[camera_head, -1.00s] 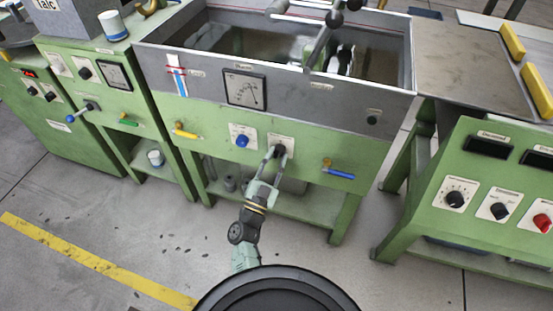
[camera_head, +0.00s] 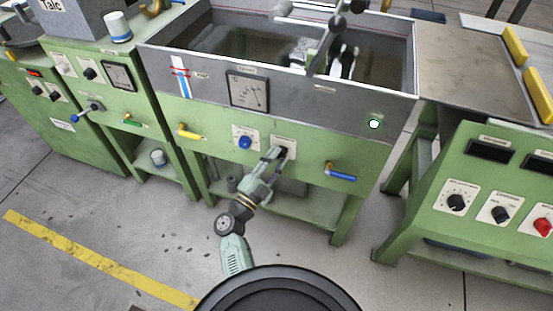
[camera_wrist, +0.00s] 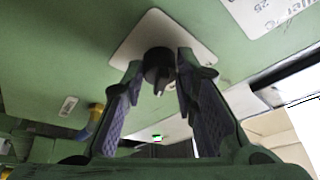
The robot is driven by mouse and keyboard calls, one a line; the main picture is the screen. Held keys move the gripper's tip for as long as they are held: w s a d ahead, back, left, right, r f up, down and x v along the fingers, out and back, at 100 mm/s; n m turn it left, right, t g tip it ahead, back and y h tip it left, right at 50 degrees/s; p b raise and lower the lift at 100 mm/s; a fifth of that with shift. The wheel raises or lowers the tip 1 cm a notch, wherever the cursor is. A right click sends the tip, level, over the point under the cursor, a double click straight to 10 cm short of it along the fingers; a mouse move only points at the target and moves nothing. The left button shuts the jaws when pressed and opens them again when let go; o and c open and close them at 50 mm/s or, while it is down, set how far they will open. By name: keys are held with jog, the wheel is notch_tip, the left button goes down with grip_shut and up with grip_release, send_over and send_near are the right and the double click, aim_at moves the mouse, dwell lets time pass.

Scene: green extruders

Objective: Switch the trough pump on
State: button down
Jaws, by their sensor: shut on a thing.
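The water trough (camera_head: 190,62) is a grey tank on a green cabinet. On the cabinet front is a white plate (camera_head: 284,141) with a black rotary knob. My gripper (camera_head: 276,155) is at this knob, reaching up from below. In the wrist view the black knob (camera_wrist: 158,66) sits between the two fingers of my gripper (camera_wrist: 160,78), with its plate (camera_wrist: 150,35) behind. The fingers are shut on it. Its white mark points downward in that view. A round lamp (camera_head: 375,124) at the right of the trough front glows white-green. The plate's lettering is too small to read.
A blue button (camera_head: 245,142) is just left of the knob. A yellow-handled valve (camera_head: 189,133) is further left and a blue-handled valve (camera_head: 341,177) to the right. A gauge (camera_head: 248,92) is above. Open floor (camera_head: 130,215) lies in front.

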jog(key=shift+r, duration=0.1)
jog(key=c, duration=1.3)
grip_release()
jog(key=v, duration=0.7)
jog(key=shift+s+a, duration=0.2)
